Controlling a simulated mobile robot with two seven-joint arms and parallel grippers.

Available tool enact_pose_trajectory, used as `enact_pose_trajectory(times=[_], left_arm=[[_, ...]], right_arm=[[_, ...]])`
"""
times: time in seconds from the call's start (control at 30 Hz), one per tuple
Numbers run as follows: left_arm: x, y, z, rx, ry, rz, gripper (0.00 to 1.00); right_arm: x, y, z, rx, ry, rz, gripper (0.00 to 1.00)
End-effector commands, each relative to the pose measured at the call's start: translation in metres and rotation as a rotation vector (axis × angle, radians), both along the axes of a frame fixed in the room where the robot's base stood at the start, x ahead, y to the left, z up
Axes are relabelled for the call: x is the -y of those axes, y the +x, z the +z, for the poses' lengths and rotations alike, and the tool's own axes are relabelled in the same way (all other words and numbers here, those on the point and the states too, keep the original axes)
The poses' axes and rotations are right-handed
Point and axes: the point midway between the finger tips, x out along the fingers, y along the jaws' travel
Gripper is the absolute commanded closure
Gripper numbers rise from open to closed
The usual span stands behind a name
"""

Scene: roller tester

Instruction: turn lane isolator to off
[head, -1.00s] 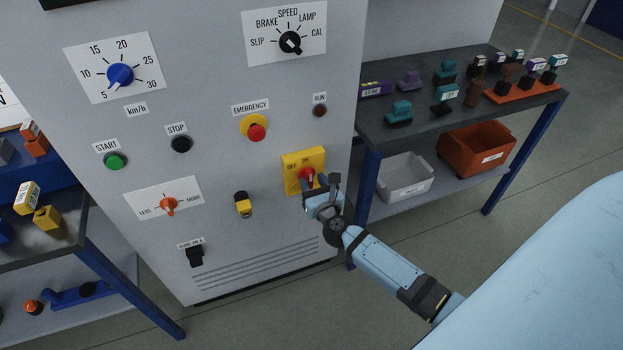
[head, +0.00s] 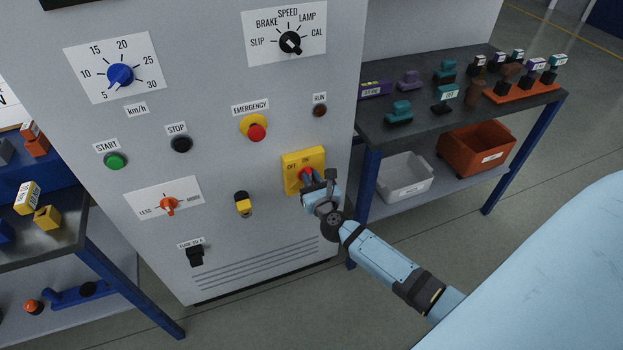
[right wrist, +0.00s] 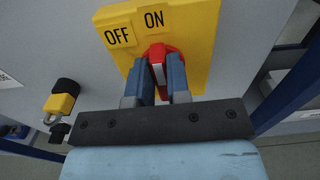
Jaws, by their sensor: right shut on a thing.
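The lane isolator is a yellow plate (head: 292,161) marked OFF and ON, low on the right of the grey cabinet front. Its red handle (right wrist: 159,52) sits between the two fingers of my right gripper (right wrist: 163,80), which is shut on it. In the right wrist view the handle points up toward ON, with OFF to its left on the yellow plate (right wrist: 195,38). In the head view my right gripper (head: 309,178) covers most of the handle. My left gripper is in neither view.
A yellow padlock (head: 242,205) hangs left of the isolator; it also shows in the right wrist view (right wrist: 60,104). A red emergency button (head: 256,132) sits above left. A dark-topped table (head: 430,133) with blue legs stands close on the right, holding several small stamps.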

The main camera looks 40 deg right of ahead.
Motion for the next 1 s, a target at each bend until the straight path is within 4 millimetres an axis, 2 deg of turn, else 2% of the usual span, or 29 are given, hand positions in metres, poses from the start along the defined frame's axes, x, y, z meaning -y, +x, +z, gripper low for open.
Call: enact_pose_trajectory(times=[0.27,1.0], left_arm=[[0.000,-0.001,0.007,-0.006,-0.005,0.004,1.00],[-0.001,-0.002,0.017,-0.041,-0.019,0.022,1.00]], right_arm=[[-0.002,0.000,0.001,-0.037,-0.143,-0.001,1.00],[-0.012,0.003,-0.005,-0.199,-0.819,0.001,1.00]])
